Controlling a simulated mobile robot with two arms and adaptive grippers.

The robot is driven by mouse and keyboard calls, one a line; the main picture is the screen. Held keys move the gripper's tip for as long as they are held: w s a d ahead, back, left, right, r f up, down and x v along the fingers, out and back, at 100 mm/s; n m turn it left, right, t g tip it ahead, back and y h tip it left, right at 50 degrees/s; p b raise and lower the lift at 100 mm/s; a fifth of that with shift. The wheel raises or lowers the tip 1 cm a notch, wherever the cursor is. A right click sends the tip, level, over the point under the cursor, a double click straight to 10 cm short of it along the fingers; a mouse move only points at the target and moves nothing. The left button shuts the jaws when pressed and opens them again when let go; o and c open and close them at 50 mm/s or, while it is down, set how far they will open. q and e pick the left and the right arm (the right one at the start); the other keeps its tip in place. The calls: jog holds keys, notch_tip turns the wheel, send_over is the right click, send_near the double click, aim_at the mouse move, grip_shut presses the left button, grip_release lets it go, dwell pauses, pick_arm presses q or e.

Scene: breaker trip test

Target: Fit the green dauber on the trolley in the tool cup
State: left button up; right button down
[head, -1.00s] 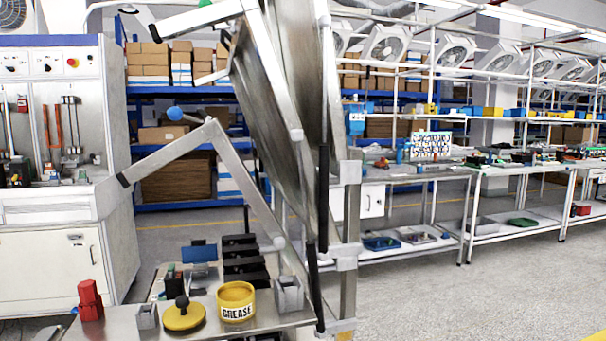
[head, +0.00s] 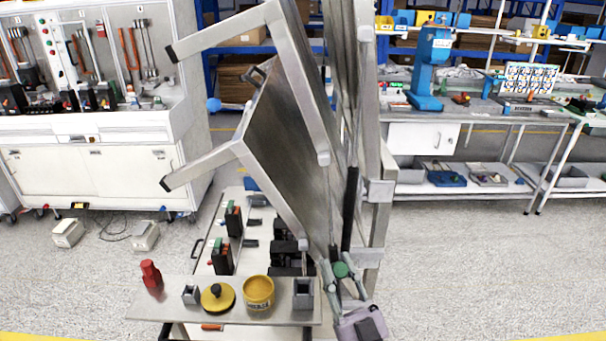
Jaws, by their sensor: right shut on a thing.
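My right gripper (head: 343,280) is at the lower middle, at the right end of the trolley's front shelf (head: 150,307). It is shut on the green dauber (head: 341,270), whose round green top shows between the fingers. The rest of the dauber is hidden or too small to make out. Two grey square cups stand on the shelf: a larger one (head: 303,296) just left of my right gripper and a smaller one (head: 190,295) further left. I cannot tell which is the tool cup. The dauber is apart from both. My left gripper is not in view.
A yellow grease tin (head: 259,293), a yellow lid with a black knob (head: 217,298) and a red object (head: 152,276) stand on the shelf. Tall metal panels and frames (head: 290,130) rise behind it, close to my right gripper. Black breakers (head: 222,257) sit behind the shelf.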

pick_arm(q)
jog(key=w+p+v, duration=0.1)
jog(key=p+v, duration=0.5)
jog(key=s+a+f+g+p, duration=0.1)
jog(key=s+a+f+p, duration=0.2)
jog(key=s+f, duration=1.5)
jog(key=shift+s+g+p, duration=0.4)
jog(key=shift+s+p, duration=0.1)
jog(key=shift+p, duration=0.4)
pick_arm(e)
jog(key=w+a+r+g+h, duration=0.1)
jog(key=a+r+g, duration=0.2)
jog(key=r, duration=0.2)
jog(key=w+a+r+g, duration=0.1)
jog(key=a+r+g, duration=0.2)
jog(key=r+g, duration=0.1)
jog(key=shift+w+a+r+g+h, duration=0.3)
jog(key=shift+r+h, duration=0.1)
jog(key=shift+r, duration=0.35)
pick_arm(q)
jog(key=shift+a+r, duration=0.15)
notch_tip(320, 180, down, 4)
jog(key=b, duration=0.3)
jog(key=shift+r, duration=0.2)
pick_arm(e)
notch_tip(320, 180, down, 6)
jog(key=shift+r, duration=0.1)
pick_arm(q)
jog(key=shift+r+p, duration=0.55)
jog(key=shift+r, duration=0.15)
